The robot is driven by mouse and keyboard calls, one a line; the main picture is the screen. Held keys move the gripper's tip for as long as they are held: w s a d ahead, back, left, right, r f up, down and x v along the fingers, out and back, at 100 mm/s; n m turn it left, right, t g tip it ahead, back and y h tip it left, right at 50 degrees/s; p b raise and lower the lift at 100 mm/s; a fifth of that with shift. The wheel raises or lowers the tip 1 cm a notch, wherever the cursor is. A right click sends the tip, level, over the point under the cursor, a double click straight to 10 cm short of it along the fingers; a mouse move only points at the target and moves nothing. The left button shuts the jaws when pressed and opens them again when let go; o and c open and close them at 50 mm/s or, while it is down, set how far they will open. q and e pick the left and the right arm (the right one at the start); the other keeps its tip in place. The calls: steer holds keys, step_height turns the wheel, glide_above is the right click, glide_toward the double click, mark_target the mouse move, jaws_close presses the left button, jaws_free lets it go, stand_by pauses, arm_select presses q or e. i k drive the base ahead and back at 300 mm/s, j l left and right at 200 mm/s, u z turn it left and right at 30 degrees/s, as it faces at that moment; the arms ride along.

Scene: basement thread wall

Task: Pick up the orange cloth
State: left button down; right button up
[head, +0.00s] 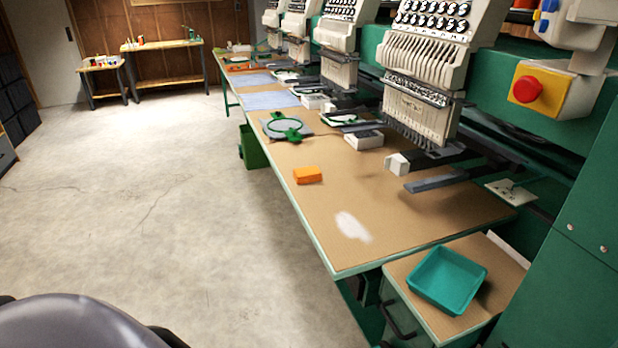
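An orange cloth (308,175), a small folded block in shape, lies on the long brown worktable (375,205) near its left edge. Nothing touches it. Another flat orange item (245,67) lies far back on the same table; I cannot tell what it is. Neither of my grippers is in view. A dark rounded part of my own body shows at the bottom left.
A teal tray (446,280) sits on a cabinet at the front right. Embroidery machines (420,70) line the table's right side. A green hoop (284,128) lies behind the cloth. A green bin (252,148) stands beside the table. The concrete floor (170,210) at left is clear.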

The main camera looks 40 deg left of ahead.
mark_target(312, 173)
steer(key=i+j+z, duration=0.15)
steer(key=j+z, duration=0.3)
steer(key=j, duration=1.25)
steer(key=j+z, duration=0.45)
steer(key=j, duration=1.25)
steer(key=k, duration=0.1)
